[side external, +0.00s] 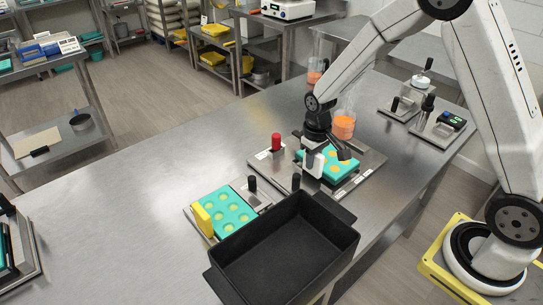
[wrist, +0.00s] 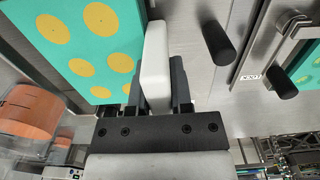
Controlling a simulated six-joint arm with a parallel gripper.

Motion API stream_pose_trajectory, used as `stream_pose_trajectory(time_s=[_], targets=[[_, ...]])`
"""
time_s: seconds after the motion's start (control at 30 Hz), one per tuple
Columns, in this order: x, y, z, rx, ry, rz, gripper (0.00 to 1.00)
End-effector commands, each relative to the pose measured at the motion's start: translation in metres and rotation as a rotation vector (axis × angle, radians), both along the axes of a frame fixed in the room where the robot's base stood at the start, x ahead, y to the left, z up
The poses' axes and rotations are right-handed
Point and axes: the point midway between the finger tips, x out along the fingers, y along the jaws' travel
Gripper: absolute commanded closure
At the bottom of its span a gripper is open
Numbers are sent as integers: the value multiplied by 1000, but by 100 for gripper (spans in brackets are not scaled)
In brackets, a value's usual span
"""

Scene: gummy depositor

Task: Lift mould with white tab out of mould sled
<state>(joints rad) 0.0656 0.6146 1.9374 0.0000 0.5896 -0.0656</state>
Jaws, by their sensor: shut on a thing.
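The mould with the white tab (side external: 345,167) is a teal slab with yellow-orange filled cavities, lying at the metal mould sled (side external: 369,166). In the wrist view the mould (wrist: 113,45) fills the upper left. Its white tab (wrist: 156,55) stands between the dark fingers of my gripper (wrist: 156,92). My gripper (side external: 316,163) is shut on that tab at the mould's left edge in the side view. My gripper hides part of the mould, and I cannot tell whether the mould's underside touches the sled.
A teal mould with a yellow tab (side external: 229,212) lies to the left. A deep black tray (side external: 283,250) stands in front. A red knob (side external: 276,142) and black handles (side external: 252,184) rise nearby. A clear vessel with orange contents (side external: 344,126) stands behind.

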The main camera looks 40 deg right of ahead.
Motion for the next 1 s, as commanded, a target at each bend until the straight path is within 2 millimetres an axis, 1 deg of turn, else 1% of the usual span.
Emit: stream_pose_trajectory(time_s=[0.17,0.6,0.77,1.0], targets=[[0,0,9,0,-1,0,100],[1,0,45,0,-3,0,100],[0,0,50,0,0,0,100],[0,0,50,0,0,0,100]])
